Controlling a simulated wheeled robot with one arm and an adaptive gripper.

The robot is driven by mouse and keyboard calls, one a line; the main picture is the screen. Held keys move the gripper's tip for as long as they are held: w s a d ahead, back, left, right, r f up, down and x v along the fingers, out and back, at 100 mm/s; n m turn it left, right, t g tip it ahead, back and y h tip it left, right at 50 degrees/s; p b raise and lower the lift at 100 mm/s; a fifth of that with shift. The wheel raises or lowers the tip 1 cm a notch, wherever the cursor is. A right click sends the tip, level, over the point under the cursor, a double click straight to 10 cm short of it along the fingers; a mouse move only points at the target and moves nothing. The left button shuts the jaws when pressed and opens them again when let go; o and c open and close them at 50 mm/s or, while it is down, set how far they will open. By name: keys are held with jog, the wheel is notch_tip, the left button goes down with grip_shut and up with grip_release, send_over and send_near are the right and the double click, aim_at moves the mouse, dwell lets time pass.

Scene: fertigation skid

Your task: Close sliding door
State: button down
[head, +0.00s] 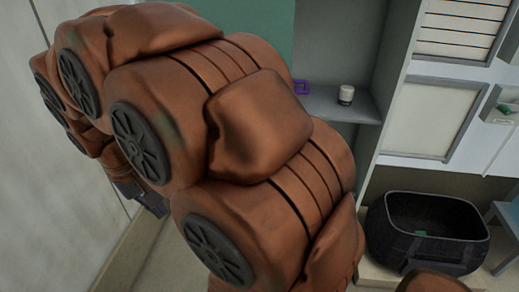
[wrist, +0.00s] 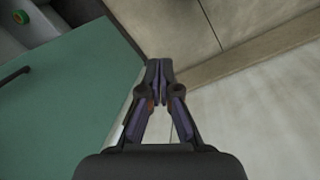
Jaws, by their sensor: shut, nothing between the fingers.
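The sliding door appears to be the flat green panel (head: 262,38) at the top of the head view, largely hidden behind my arm. Right of it, a grey shelf opening is uncovered. In the wrist view the green panel (wrist: 60,105) fills the left side, with its edge running down beside my gripper. My gripper (wrist: 158,66) is shut and empty, just right of that edge; I cannot tell whether it touches it. In the head view only a dark part of the gripper (head: 150,204) shows at the left, below my arm.
A white-lidded jar (head: 346,94) and a purple object (head: 301,87) are on the grey shelf (head: 335,105). A black bag (head: 420,238) sits at lower right beside a blue stool (head: 508,215). A pale wall (head: 35,200) stands close on the left.

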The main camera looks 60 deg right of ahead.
jog(key=w+d+f+m+g+h+b, duration=0.1)
jog(key=w+d+f+m+h+b, duration=0.3)
jog(key=d, duration=1.3)
jog(key=w+d+f+m+y+b, duration=0.15)
jog(key=w+d+m+b, duration=0.4)
jog(key=d, duration=1.15)
jog(key=s+d+f+m+g+h+b, duration=0.1)
jog(key=s+d+f, duration=0.1)
jog(key=d, duration=0.4)
jog(key=s+d+f+m+g+h+b, duration=0.1)
jog(key=d+f+m+b, duration=0.1)
jog(key=d, duration=0.4)
jog(key=s+d+f, duration=0.5)
jog(key=s+f, duration=0.1)
jog(key=f, duration=0.2)
jog(key=shift+s, duration=0.4)
jog(key=shift+y, duration=0.25)
